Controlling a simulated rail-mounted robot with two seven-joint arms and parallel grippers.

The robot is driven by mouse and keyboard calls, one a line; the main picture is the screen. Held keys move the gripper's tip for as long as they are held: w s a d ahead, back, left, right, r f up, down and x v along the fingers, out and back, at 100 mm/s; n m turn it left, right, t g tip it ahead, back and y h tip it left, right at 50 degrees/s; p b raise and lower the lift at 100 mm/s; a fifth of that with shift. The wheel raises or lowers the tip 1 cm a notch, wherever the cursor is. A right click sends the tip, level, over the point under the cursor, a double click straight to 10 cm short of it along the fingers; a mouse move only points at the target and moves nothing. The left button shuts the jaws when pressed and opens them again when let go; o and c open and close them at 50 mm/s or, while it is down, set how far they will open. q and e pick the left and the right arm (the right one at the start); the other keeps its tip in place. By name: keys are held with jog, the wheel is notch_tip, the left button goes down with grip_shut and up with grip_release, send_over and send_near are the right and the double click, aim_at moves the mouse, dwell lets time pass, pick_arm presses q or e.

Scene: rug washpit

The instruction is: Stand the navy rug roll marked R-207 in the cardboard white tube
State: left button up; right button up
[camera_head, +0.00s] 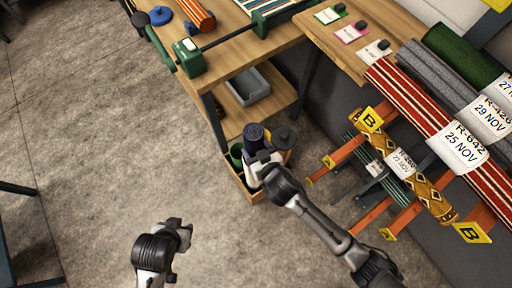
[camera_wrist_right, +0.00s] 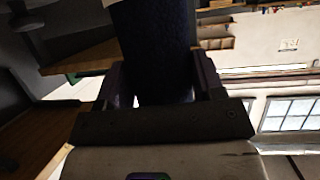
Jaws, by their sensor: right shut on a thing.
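The navy rug roll (camera_head: 254,132) is held upright in my right gripper (camera_head: 262,160), its end showing above the fingers. In the right wrist view the dark navy roll (camera_wrist_right: 155,45) fills the space between the two fingers (camera_wrist_right: 158,85). No R-207 mark can be read. A white tube (camera_head: 250,177) shows just below the roll, partly covered by my gripper. I cannot tell whether the roll's lower end is inside it or above it. My left gripper (camera_head: 182,250) is empty over bare floor, its fingers apart.
A wooden crate (camera_head: 232,178) holds the white tube and a green tube (camera_head: 237,153). A workbench (camera_head: 255,55) with a lower shelf and grey bin (camera_head: 247,86) stands behind. At right, a rack holds several labelled rolls (camera_head: 425,110).

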jog(key=shift+f+b, duration=0.9)
jog(key=shift+f, duration=0.85)
jog(key=o, duration=1.3)
jog(key=shift+f, duration=0.1)
jog(key=shift+c, duration=0.2)
jog(key=shift+o, duration=0.2)
jog(key=shift+f, duration=0.1)
jog(key=p+v, duration=0.3)
jog(key=v, duration=1.1)
jog(key=shift+p, duration=0.35)
